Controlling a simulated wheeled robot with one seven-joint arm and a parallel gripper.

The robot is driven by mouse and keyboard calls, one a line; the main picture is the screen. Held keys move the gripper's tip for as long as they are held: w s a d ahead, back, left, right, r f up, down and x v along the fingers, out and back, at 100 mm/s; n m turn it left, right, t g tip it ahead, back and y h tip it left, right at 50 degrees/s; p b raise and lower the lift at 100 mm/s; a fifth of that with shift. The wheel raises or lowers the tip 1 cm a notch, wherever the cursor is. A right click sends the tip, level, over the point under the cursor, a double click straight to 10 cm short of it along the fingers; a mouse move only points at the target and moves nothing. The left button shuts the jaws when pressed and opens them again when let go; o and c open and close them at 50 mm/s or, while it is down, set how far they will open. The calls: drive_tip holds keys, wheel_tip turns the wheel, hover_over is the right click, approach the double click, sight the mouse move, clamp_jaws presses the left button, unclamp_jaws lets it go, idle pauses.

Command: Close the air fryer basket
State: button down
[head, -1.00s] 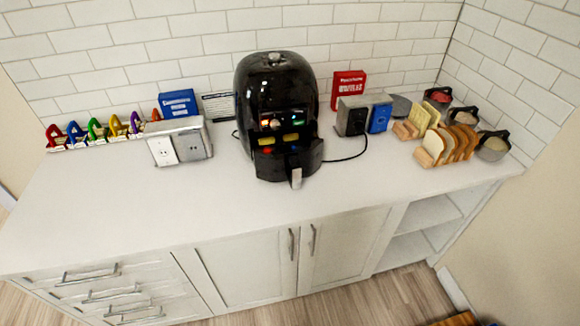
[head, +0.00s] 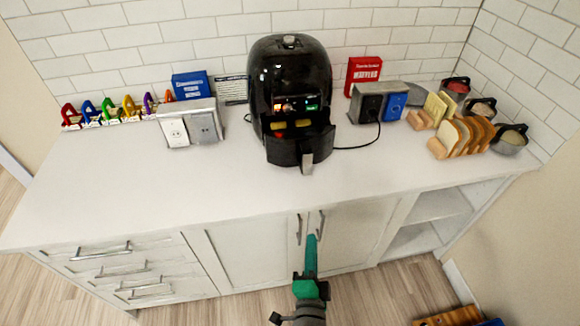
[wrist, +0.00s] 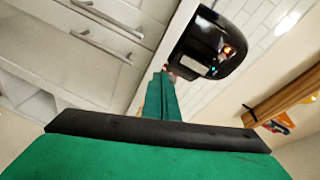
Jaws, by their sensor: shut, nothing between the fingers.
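The black air fryer (head: 288,75) stands on the white counter against the tiled wall. Its basket (head: 297,146) is pulled out toward the front, with yellow and red items showing inside and a grey handle (head: 307,163) facing me. My green gripper (head: 312,240) is shut and empty. In the head view it is low in front of the cabinet doors, nearer to me than the basket and apart from it. The air fryer also shows tilted in the wrist view (wrist: 213,45), beyond the tip of my gripper (wrist: 163,76).
The white counter (head: 150,200) is clear in front of the air fryer. Bread slices (head: 465,137) and bowls (head: 508,140) are at the right end. Cabinet handles (head: 309,226) stick out below.

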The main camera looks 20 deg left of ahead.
drive_tip(key=w+a+r+m+y, duration=0.1)
drive_tip(key=w+a+r+y, duration=0.3)
drive_tip(key=w+a+r, duration=0.25)
approach(288, 159)
drive_tip(key=shift+g, duration=0.3)
drive_tip(key=x, duration=0.5)
drive_tip(key=shift+r, duration=0.4)
drive_tip(key=shift+w+a, duration=0.25)
drive_tip(key=shift+w, duration=0.45)
drive_tip(key=shift+a, duration=0.15)
drive_tip(key=shift+s, duration=0.1)
